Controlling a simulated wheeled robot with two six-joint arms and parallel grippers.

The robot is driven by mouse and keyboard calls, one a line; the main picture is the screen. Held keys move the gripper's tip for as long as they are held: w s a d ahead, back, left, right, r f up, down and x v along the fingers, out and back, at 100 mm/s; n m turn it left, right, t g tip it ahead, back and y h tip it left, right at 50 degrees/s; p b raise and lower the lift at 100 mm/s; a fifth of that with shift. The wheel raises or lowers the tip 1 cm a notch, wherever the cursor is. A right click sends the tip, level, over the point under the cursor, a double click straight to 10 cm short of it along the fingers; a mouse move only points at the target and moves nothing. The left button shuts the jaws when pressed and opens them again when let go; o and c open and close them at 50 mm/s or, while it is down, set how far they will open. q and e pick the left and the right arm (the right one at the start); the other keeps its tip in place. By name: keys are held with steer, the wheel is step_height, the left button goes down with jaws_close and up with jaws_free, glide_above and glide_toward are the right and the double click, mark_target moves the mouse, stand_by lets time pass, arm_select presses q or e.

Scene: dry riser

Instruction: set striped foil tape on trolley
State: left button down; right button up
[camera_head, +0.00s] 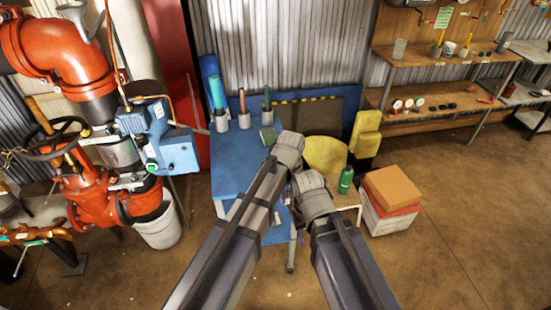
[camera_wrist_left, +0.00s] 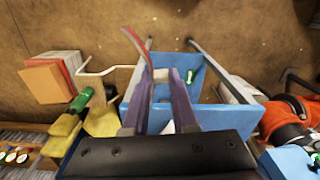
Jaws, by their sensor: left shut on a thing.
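In the left wrist view the blue trolley tray (camera_wrist_left: 133,112) lies beneath my fingers. My left gripper (camera_wrist_left: 158,80) is shut on a thin, curved red-and-grey piece (camera_wrist_left: 142,52), seemingly the striped foil tape seen edge-on, held above the trolley. The head view shows only the end of my left arm; its fingers and load are hidden. My right arm's end is just below and right of it, and its jaw state is hidden.
Cups with tools (camera_head: 243,118) line the trolley's back. A green bottle (camera_head: 346,180) stands right of my arms, near stacked boxes (camera_head: 391,190). Red pipework (camera_head: 95,205) and a white bucket (camera_head: 160,225) are at left. Floor at right is clear.

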arm_select(q)
steer(key=w+a+f+m+y+b, duration=0.2)
steer(key=w+a+f+y+b, duration=0.15)
steer(key=a, duration=0.25)
steer(key=m+t+y+b, duration=0.1)
steer(key=m+y+b, duration=0.3)
glide_toward(236, 182)
steer(key=s+f, duration=0.3)
steer(key=shift+s, duration=0.2)
steer(key=a+r+m+t+y+b, duration=0.1)
steer(key=t, duration=0.1)
steer(key=w+a+r+m+t+y+b, duration=0.1)
steer(key=a+m+t+b, duration=0.1)
steer(key=a+r+m+t+y+b, duration=0.1)
steer(key=a+m, duration=0.1)
steer(key=shift+w+t, duration=0.3)
steer(key=shift+t, duration=0.1)
step_height(236, 182, up, 6)
steer(key=w+a+m+t+b, duration=0.1)
steer(key=w+m+t+b, duration=0.3)
steer(key=t, duration=0.3)
steer(key=shift+y, duration=0.25)
steer(key=f+b, duration=0.7)
steer(key=s+f+b, duration=0.1)
steer(key=f+b, duration=0.2)
steer(key=b, duration=0.1)
steer(key=shift+f, duration=0.35)
steer(key=shift+r, duration=0.15)
steer(key=shift+s, duration=0.1)
